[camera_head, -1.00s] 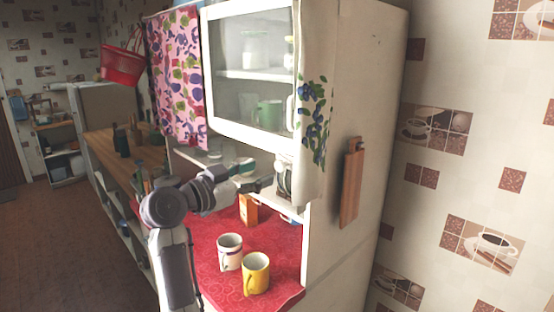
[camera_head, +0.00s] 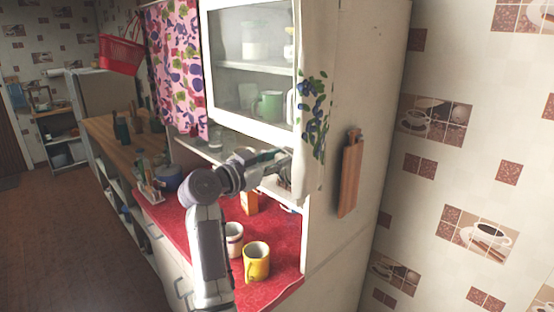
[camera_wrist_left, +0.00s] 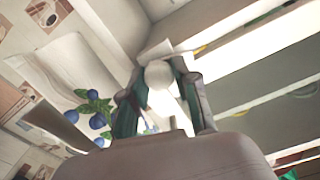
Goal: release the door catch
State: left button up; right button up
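The white-framed glass door (camera_head: 250,122) of the wall cabinet looks closed in the head view. My left gripper (camera_head: 284,157) is just under the door's lower right corner, beside the hanging towel. In the left wrist view, a white round knob (camera_wrist_left: 158,75), which may be the catch, sits between the tips of my left gripper (camera_wrist_left: 158,82). The fingers are apart, one on each side of it. I cannot tell whether they touch it. The catch is hidden by the gripper in the head view. My right gripper is not in view.
A white towel with blue flowers (camera_head: 314,110) hangs at the cabinet's right edge, close to the gripper. Below, a yellow mug (camera_head: 256,262), a white mug (camera_head: 234,240) and an orange box (camera_head: 249,203) stand on the red oilcloth (camera_head: 282,240). A wooden board (camera_head: 349,180) hangs on the cabinet's side.

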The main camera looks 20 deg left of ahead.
pick_arm(q)
grip_shut()
jog(key=shift+n, duration=1.5)
jog(key=o, duration=0.8)
grip_release()
